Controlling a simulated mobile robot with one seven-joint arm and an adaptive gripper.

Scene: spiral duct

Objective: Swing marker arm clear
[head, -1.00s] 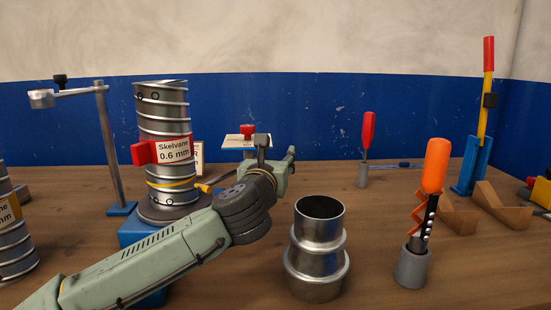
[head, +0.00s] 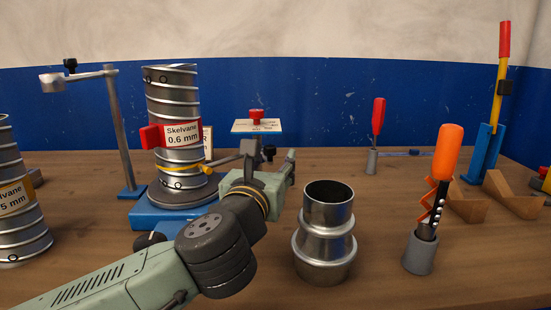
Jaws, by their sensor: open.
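A grey post on a blue foot (head: 131,192) stands left of the spiral duct, with a horizontal arm (head: 88,76) at its top. This arm points left, away from the duct, and has a black knob (head: 70,65) near its end. The upright ribbed duct (head: 172,95) has a red clip and a "Skelvane 0.6 mm" label. A yellow band or marker (head: 180,168) crosses its lower part; I cannot tell which. My gripper (head: 268,160) is open, right of the duct and apart from the post. It is partly hidden by my own wrist, and no held object shows.
The duct stands on a dark disc on a blue base (head: 150,217). A metal collar (head: 326,235) is right of my wrist. An orange-handled tool (head: 449,150) stands in a grey holder. Another labelled duct (head: 15,225) is at the left edge. Wooden blocks (head: 515,195) lie at right.

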